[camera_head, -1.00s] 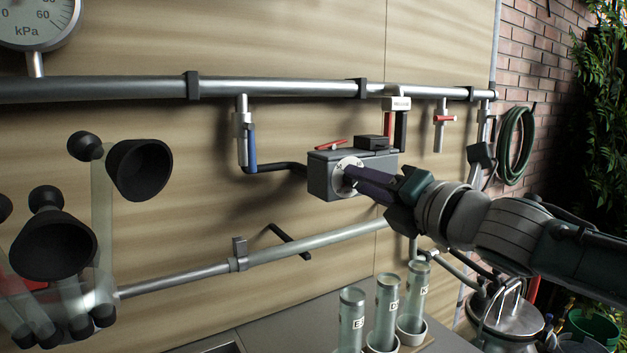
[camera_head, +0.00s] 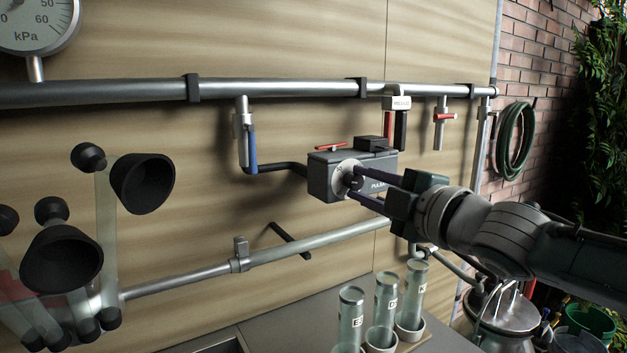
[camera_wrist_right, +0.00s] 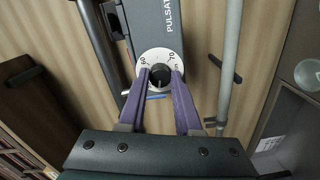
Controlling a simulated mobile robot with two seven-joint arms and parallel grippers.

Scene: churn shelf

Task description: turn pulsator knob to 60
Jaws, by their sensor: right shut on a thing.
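The pulsator (camera_head: 330,175) is a grey box below the metal pipe in the head view. Its round white dial (camera_head: 345,170) faces me, with a black knob (camera_wrist_right: 160,75) at its centre in the right wrist view. The numbers 60 and 70 show on the dial's upper left and upper right there; the knob's exact setting is too small to read. My right gripper (camera_head: 355,190) has its two purple fingers on either side of the knob, shut on it. My left gripper is not in view.
A metal pipe (camera_head: 290,89) runs above the pulsator, and a lower pipe (camera_head: 320,240) below. A blue-handled valve (camera_head: 250,148) is left of it. Glass tubes (camera_head: 384,305) stand below. Black teat cups (camera_head: 142,183) hang at left.

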